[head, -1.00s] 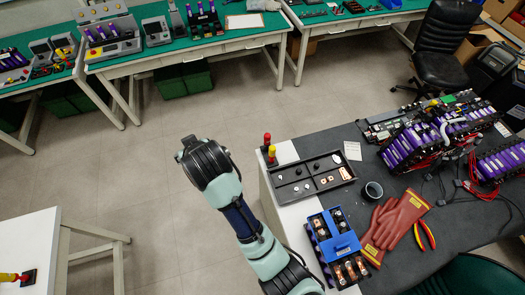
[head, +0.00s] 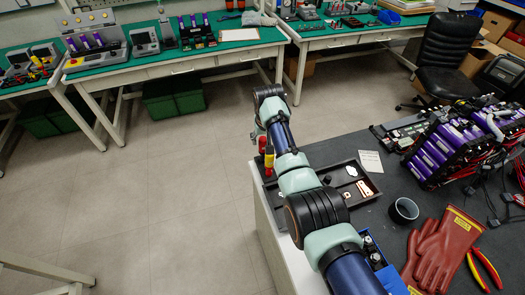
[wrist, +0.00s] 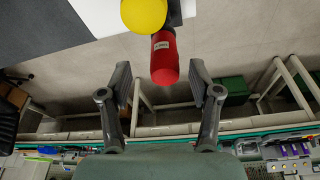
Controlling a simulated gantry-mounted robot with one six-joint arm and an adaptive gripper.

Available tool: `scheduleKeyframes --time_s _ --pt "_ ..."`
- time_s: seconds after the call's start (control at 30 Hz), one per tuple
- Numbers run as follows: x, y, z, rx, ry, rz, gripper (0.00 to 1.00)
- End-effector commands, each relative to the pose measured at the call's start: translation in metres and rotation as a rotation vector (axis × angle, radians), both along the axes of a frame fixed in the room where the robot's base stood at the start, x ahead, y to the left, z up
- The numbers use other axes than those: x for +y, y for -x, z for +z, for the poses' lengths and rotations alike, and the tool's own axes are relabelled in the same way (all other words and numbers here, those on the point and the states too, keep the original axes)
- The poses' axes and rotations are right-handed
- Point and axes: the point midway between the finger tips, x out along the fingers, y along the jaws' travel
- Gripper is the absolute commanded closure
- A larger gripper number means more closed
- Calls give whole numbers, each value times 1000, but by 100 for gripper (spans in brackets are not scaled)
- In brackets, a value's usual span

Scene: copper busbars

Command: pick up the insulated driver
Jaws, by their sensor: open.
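In the wrist view the red handle (wrist: 164,58), with a small white label, points down between my finger lines. The yellow handle (wrist: 143,14) is at the top edge, just beside it. My gripper (wrist: 160,86) is open and empty, its fingertips on either side of the red handle's end, with gaps. In the head view my gripper is mostly hidden by my wrist.
A black tray (head: 352,204) with small parts lies partly under my arm. A dark cup (head: 403,210), red gloves (head: 440,248), pliers (head: 484,270) and purple battery packs (head: 440,150) stand to the right. Open floor (head: 170,190) lies left of the bench.

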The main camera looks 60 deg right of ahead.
Motion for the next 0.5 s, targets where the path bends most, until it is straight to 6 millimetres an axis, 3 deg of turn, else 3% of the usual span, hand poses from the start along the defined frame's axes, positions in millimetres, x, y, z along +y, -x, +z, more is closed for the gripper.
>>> scheduleKeyframes --time_s 0.13,0.4,0.5 --pt "-1 -2 -6 0 1 1 37" --pt "-10 -13 -48 0 0 1 37" --pt "-12 -14 -52 0 1 1 37"
